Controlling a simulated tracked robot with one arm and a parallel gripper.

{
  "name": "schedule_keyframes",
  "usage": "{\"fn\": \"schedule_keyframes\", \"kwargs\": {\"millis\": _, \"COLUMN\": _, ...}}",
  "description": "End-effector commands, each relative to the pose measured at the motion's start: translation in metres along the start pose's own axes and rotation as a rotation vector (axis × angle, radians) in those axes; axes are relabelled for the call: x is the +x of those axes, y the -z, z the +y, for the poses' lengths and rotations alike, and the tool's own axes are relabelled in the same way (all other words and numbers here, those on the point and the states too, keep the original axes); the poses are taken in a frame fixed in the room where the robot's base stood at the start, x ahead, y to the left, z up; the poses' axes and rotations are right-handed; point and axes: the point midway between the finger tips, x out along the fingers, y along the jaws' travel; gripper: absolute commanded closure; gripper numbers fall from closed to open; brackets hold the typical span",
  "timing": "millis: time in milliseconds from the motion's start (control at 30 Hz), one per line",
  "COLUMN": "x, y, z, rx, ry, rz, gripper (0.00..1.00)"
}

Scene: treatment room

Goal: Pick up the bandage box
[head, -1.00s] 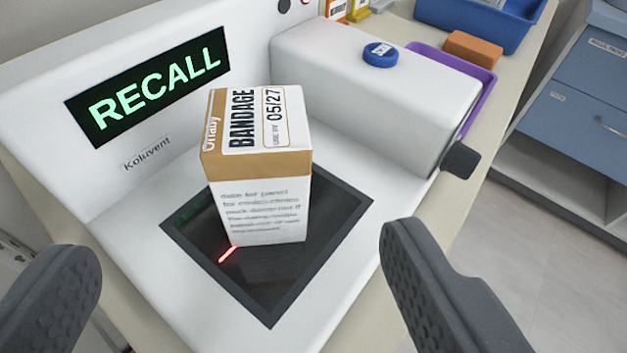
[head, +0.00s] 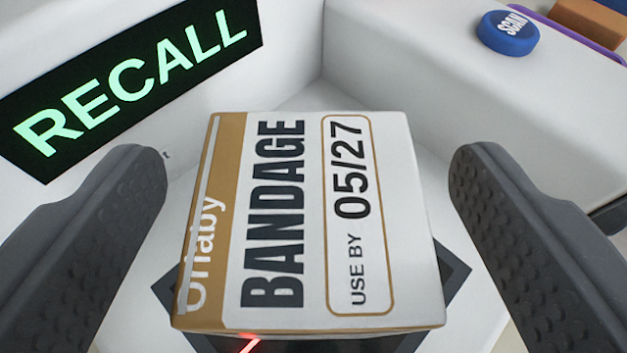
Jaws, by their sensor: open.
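The bandage box (head: 312,225) is white and tan, with "BANDAGE" and "USE BY 05/27" on its top face. It stands upright on the dark scanner plate (head: 457,272) of a white machine. My gripper (head: 312,185) is open, with one dark grey finger to the left of the box and one to the right. A gap shows between each finger and the box. The box hides most of the plate.
A black display (head: 130,80) at upper left reads "RECALL" in green. The machine's raised white housing (head: 420,90) stands at the right, with a blue "SCAN" button (head: 508,34) on top. An orange block (head: 590,20) lies beyond it in a purple tray.

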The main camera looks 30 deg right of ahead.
Motion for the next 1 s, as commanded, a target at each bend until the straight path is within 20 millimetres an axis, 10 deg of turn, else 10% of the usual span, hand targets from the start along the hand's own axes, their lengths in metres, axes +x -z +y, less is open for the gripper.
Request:
{"fn": "schedule_keyframes", "kwargs": {"millis": 333, "x": 0.0123, "y": -0.0002, "z": 0.0, "rx": 0.001, "ry": 0.0, "rz": 0.0, "gripper": 0.22}}
{"fn": "schedule_keyframes", "kwargs": {"millis": 500, "x": 0.0121, "y": -0.0004, "z": -0.0001, "rx": 0.001, "ry": 0.0, "rz": -0.001, "gripper": 0.66}}
{"fn": "schedule_keyframes", "kwargs": {"millis": 600, "x": 0.0121, "y": -0.0004, "z": -0.0002, "rx": 0.001, "ry": 0.0, "rz": -0.001, "gripper": 0.76}}
{"fn": "schedule_keyframes", "kwargs": {"millis": 1000, "x": 0.0089, "y": 0.0076, "z": -0.0005, "rx": 0.002, "ry": 0.001, "rz": 0.001, "gripper": 0.76}}
